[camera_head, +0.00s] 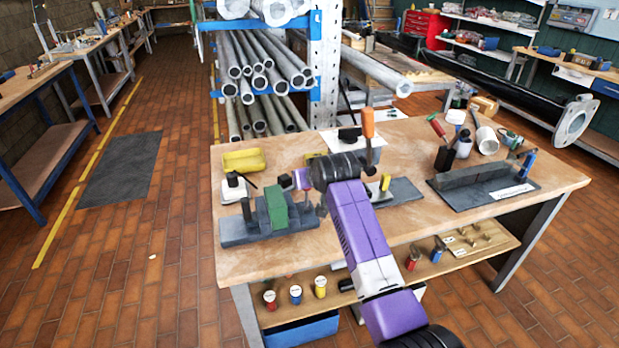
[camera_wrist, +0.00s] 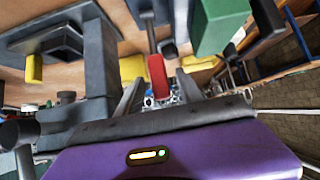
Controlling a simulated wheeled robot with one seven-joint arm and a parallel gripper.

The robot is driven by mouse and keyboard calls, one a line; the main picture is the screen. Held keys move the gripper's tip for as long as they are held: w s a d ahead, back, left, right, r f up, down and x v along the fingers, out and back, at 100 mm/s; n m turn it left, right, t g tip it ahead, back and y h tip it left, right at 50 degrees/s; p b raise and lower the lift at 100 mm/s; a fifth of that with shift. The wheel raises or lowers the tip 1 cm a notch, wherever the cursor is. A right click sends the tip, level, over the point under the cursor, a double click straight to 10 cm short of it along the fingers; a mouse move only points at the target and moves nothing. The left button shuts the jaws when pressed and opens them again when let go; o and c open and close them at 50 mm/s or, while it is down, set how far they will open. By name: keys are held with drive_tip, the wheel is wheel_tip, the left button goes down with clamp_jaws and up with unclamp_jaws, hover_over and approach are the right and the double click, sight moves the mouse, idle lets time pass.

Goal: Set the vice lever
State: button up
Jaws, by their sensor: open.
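A grey vice (camera_head: 238,235) with a green block (camera_head: 277,207) in it stands at the bench's front left. The green block shows at the upper right of the wrist view (camera_wrist: 218,22). A lever with a red grip (camera_wrist: 157,72) and a metal shaft lies ahead of my gripper in the wrist view. The red grip lines up with the gap between my open fingers (camera_wrist: 159,97); I cannot tell if they touch it. In the head view my gripper (camera_head: 302,182) is just right of the green block, and I cannot make out the red grip there.
A yellow tray (camera_head: 244,160) lies behind the vice. A grey plate (camera_head: 405,190) with a yellow piece is right of my wrist. An orange handle (camera_head: 368,125) stands upright behind it. A dark fixture (camera_head: 485,178) with a blue handle (camera_head: 530,162) sits at the right.

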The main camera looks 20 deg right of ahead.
drive_tip(key=shift+v, duration=1.4)
drive_tip(key=r, duration=0.2)
drive_tip(key=w+r+t, duration=0.1)
drive_tip(key=r, duration=0.1)
drive_tip(key=w+r+t, duration=0.1)
drive_tip(key=r, duration=0.1)
drive_tip(key=s+f, duration=0.3)
drive_tip(key=s, duration=1.8)
drive_tip(key=s+f+t, duration=0.1)
drive_tip(key=s+f, duration=0.2)
drive_tip(key=s, duration=1.8)
drive_tip(key=s+f+t, duration=0.1)
drive_tip(key=s+f, duration=0.2)
drive_tip(key=s, duration=1.8)
